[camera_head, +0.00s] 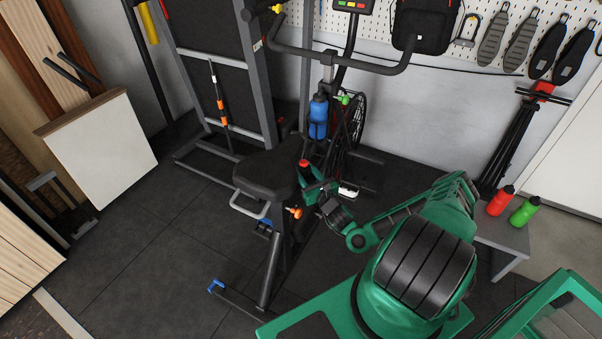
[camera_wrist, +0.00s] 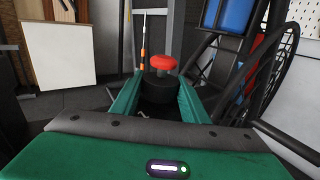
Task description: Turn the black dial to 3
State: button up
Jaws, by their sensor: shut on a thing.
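The black dial (camera_wrist: 159,86) shows in the wrist view as a short, dark round body under a red knob (camera_wrist: 163,63). It is between the two green fingers of my gripper (camera_wrist: 158,98), which are shut on it. In the head view, the red knob (camera_head: 303,164) shows just in front of the bike's saddle, and my gripper (camera_head: 310,178) is right beside it. The fingers cover part of the dial, and no number or mark on it can be read.
The exercise bike has a black saddle (camera_head: 267,174), handlebars (camera_head: 340,62) and a blue bottle (camera_head: 318,117). An orange knob (camera_head: 295,212) sits low near my gripper. A grey bench (camera_head: 500,236) with red and green bottles stands at right.

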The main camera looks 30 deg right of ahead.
jog(key=shift+m+h, duration=0.6)
jog(key=shift+h, duration=0.3)
jog(key=o, duration=1.1)
jog(key=shift+c, duration=0.2)
